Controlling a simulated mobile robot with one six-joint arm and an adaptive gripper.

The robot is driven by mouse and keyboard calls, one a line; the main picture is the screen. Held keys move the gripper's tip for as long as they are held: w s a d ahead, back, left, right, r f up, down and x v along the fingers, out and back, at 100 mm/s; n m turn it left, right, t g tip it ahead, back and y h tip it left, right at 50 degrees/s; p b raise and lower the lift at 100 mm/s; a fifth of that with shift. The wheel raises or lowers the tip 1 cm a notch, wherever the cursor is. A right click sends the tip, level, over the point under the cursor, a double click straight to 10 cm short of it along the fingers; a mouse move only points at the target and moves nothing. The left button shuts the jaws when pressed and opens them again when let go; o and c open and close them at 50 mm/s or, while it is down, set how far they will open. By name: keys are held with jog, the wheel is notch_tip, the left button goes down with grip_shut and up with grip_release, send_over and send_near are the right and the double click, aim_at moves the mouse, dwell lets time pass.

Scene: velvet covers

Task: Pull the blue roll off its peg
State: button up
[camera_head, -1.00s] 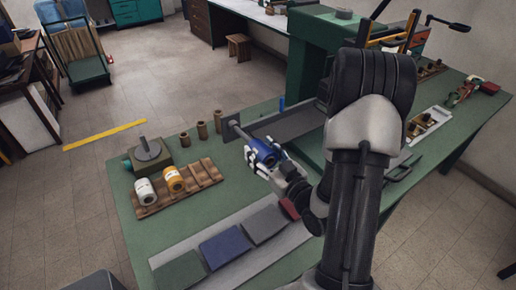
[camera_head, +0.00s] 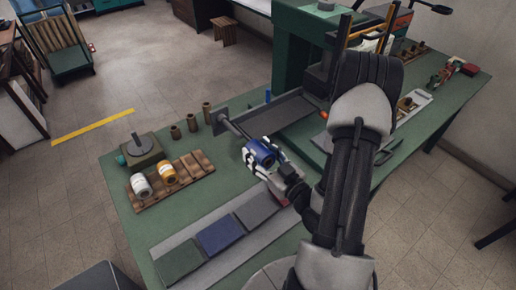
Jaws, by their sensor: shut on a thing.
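The blue roll (camera_head: 263,151) is at the near end of a grey peg (camera_head: 236,130), which points toward me from an upright plate (camera_head: 222,114). My gripper (camera_head: 260,158) is shut around the roll, with its pale fingers on either side of it. A stretch of bare peg shows between the plate and the roll. The roll's near end faces my gripper's palm. I cannot tell whether the peg's tip is still inside the roll.
Left on the green bench (camera_head: 129,232), a wooden rack (camera_head: 203,168) bears a white roll (camera_head: 141,186) and an orange roll (camera_head: 168,173). Several brown cylinders (camera_head: 191,123) stand behind. Dark green, blue and grey pads (camera_head: 221,236) lie in front. A grey trough (camera_head: 285,113) is right of the peg.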

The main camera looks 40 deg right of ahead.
aim_at(268, 158)
jog(key=shift+s, duration=0.15)
jog(key=s+p, duration=0.2)
jog(key=s, duration=0.1)
jog(key=shift+s+d+r+p, duration=0.1)
jog(key=shift+d+p, duration=0.05)
jog(key=shift+p, duration=0.2)
jog(key=shift+s+p, duration=0.35)
jog(key=shift+s, duration=0.4)
jog(key=shift+s, duration=0.1)
